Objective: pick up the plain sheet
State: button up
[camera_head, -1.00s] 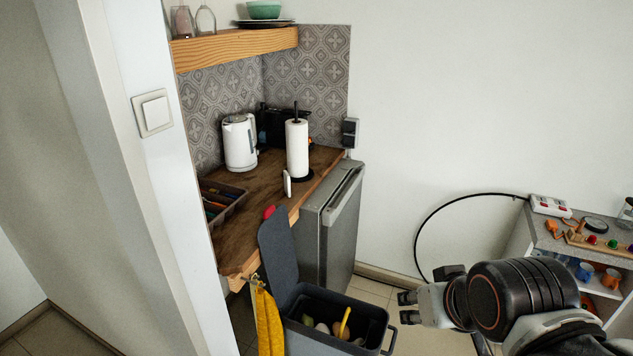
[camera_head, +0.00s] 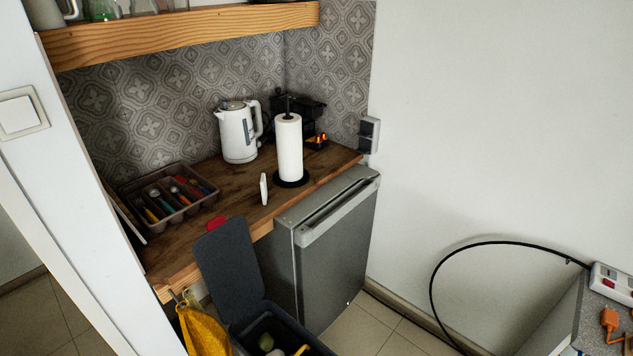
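I cannot make out for certain which thing is the plain sheet. A small, thin white piece (camera_head: 264,189) stands upright near the front edge of the wooden counter (camera_head: 240,205), left of the paper towel roll. It is too small to tell whether it is a sheet. The white paper towel roll (camera_head: 289,148) stands upright on its black holder. My gripper is not in view.
A white kettle (camera_head: 238,132) and a cutlery tray (camera_head: 170,195) stand on the counter. Below are a grey fridge (camera_head: 335,255) and an open bin with its lid (camera_head: 228,268) raised. A yellow cloth (camera_head: 203,330) hangs at the counter's corner. A black cable (camera_head: 432,290) arches at right.

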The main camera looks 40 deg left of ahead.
aim_at(263, 183)
jog(key=i+l+u, duration=0.1)
jog(key=i+u, duration=0.3)
jog(key=i+l+u, duration=0.35)
jog(key=i, duration=0.25)
jog(key=i+j+u, duration=0.1)
jog(key=i+u, duration=0.15)
jog(key=u, duration=0.2)
jog(key=i+u, duration=0.25)
jog(key=u, duration=0.2)
jog(key=i+l+u, duration=0.1)
jog(key=i+u, duration=0.15)
jog(key=u, duration=0.25)
jog(key=i+l+u, duration=0.2)
jog(key=u, duration=0.25)
jog(key=i+l+u, duration=0.2)
jog(key=u, duration=0.25)
jog(key=i+l+u, duration=0.45)
jog(key=l+u, duration=0.3)
jog(key=i+l+u, duration=0.15)
jog(key=l+u, duration=0.2)
